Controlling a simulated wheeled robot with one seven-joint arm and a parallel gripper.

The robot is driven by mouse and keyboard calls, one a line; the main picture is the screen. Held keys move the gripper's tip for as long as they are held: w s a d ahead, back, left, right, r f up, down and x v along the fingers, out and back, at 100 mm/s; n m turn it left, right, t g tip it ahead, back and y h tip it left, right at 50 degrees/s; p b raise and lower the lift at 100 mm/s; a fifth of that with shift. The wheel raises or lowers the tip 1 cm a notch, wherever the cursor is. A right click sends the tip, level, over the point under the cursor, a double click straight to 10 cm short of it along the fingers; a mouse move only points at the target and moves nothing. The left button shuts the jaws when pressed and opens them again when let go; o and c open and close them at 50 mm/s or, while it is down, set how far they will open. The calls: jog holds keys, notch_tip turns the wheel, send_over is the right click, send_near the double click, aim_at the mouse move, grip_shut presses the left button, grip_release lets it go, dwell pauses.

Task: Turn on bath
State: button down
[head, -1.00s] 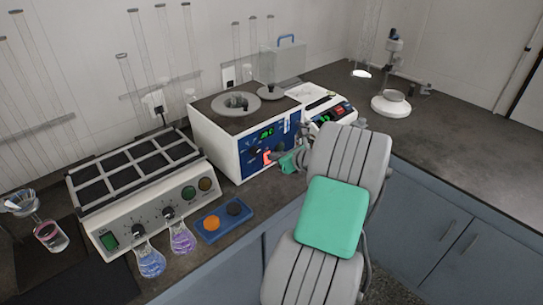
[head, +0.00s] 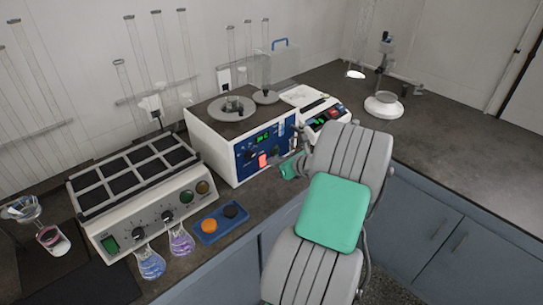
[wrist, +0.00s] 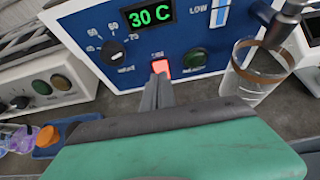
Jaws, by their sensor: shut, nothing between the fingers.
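The bath (head: 212,137) is a white box with a blue front panel on the counter. In the wrist view its panel (wrist: 185,42) shows a lit green display (wrist: 150,16) reading 30 C. A red switch (wrist: 161,67) glows below the display, with a dial (wrist: 112,53) to its left and a dark green round lamp (wrist: 194,60) to its right. My gripper (wrist: 158,88) is shut and empty, its tips in front of and just below the red switch. I cannot tell whether they touch the panel. In the head view my gripper (head: 287,171) is right of the switch.
A glass beaker (wrist: 257,78) stands under a spout at the bath's right. A white block heater (head: 150,205) with knobs, flasks (head: 180,241) and a blue tray (head: 222,224) are to the left. A balance (head: 322,112) stands to the right.

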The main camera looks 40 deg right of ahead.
jog(key=r+v, duration=0.1)
jog(key=v, duration=1)
jog(key=shift+w+r, duration=0.15)
jog(key=shift+w, duration=0.25)
jog(key=shift+d, duration=0.1)
